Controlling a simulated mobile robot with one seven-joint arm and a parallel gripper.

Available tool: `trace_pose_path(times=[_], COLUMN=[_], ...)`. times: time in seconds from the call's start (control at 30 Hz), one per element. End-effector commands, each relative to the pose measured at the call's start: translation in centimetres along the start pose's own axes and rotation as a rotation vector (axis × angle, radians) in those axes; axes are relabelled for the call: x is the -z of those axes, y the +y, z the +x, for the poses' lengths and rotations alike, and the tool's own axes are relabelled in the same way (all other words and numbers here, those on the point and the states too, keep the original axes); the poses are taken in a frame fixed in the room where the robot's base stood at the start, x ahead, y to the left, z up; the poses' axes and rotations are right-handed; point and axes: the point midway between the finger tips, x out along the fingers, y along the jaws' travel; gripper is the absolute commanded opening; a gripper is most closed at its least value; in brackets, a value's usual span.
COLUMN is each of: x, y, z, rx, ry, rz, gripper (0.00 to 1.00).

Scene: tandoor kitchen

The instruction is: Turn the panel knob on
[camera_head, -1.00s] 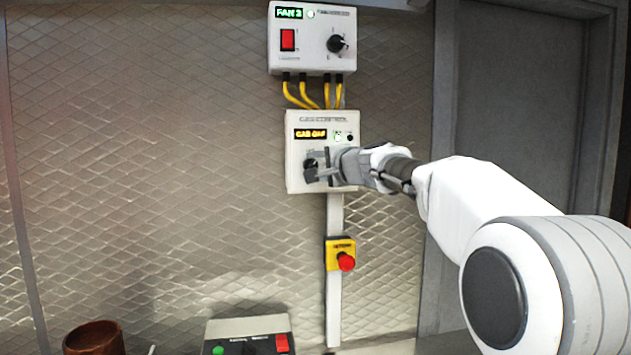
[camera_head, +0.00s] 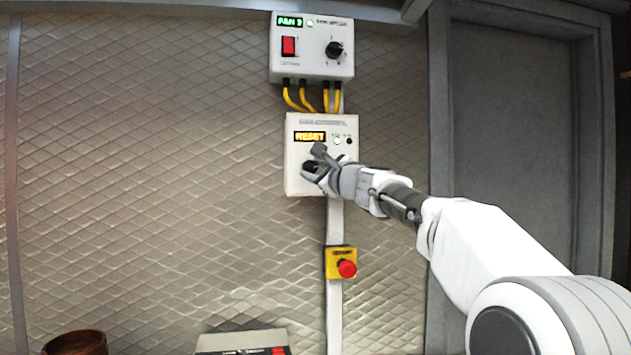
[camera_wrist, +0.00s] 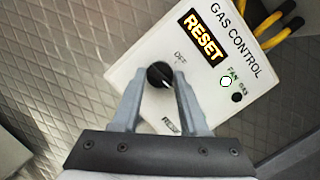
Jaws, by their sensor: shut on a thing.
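The gas control panel (camera_head: 294,157) is a white box on the wall. Its display (camera_head: 310,136) reads "RESET" in amber. The black knob (camera_wrist: 160,76) has a white pointer line, with a label partly readable as "OFF" beside it and "RESET" partly hidden below. My gripper (camera_head: 313,160) is at the panel, its two grey fingers shut on the knob; in the wrist view the fingers (camera_wrist: 156,85) stand on either side of it. In the wrist view a light beside "FAN" (camera_wrist: 226,82) is lit and the one by "GAS" (camera_wrist: 237,97) is dark.
A fan box (camera_head: 311,65) with a red switch and a knob is mounted above, joined by yellow cables (camera_head: 325,99). A yellow box with a red button (camera_head: 347,268) is below. A brown pot (camera_head: 75,343) and a grey box (camera_head: 242,342) stand low at the front.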

Motion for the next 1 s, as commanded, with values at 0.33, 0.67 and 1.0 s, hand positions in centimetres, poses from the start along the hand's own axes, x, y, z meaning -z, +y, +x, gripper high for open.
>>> trace_pose_path(times=[0.33, 0.67, 1.0], x=[-0.11, -0.31, -0.43], y=[0.16, 0.03, -0.06], z=[-0.02, 0.0, -0.03], rx=[0.045, 0.056, 0.057], ry=[-0.015, -0.02, -0.021], rz=[0.155, 0.192, 0.192], gripper=[0.0, 0.0, 0.55])
